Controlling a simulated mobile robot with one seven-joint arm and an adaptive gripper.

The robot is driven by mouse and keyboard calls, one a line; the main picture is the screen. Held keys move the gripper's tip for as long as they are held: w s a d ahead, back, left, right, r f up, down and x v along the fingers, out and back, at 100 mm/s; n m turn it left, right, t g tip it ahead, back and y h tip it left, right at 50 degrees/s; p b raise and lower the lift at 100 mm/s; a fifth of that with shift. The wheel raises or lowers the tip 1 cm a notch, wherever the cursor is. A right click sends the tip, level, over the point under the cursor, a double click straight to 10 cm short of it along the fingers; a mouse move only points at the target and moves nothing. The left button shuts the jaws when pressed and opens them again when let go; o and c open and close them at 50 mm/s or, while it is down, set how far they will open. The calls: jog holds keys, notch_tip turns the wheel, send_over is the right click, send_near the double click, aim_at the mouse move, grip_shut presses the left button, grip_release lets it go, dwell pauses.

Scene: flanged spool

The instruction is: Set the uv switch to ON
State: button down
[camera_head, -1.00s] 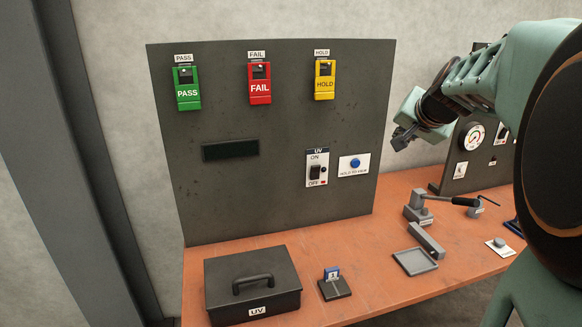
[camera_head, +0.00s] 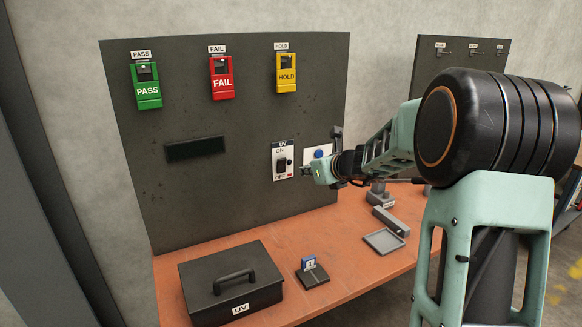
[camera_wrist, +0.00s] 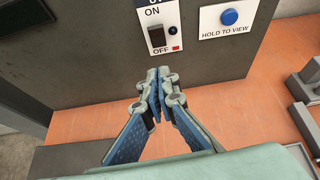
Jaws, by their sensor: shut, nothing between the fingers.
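The uv switch (camera_head: 281,163) is a black rocker on a white plate on the dark upright panel, marked ON above and OFF below. In the wrist view the uv switch (camera_wrist: 157,37) shows at the top, with a black knob at its right and a red mark beside OFF. I cannot tell for sure which way the rocker is set. My gripper (camera_head: 306,170) is just right of the plate in the head view. In the wrist view my gripper (camera_wrist: 157,76) has its fingertips together below the switch, apart from it in the picture, holding nothing.
A blue HOLD TO VIEW button (camera_wrist: 229,17) is right of the switch. PASS (camera_head: 148,91), FAIL (camera_head: 222,84) and HOLD (camera_head: 286,77) holders hang above. A black UV box (camera_head: 210,277), a small stand (camera_head: 312,275) and a grey tray (camera_head: 383,242) are on the orange bench.

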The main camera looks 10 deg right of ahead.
jog(key=shift+f+m, duration=0.1)
jog(key=shift+m, duration=0.4)
jog(key=shift+w, duration=0.15)
jog(key=p, duration=0.2)
send_near(282, 164)
jog(key=w+a+f, duration=0.1)
jog(key=w+f, duration=0.2)
jog(key=shift+w+a+p, duration=0.25)
jog(key=shift+w+p, duration=0.3)
jog(key=shift+w, duration=0.45)
jog(key=shift+r+p, duration=0.15)
jog(key=shift+p, duration=0.15)
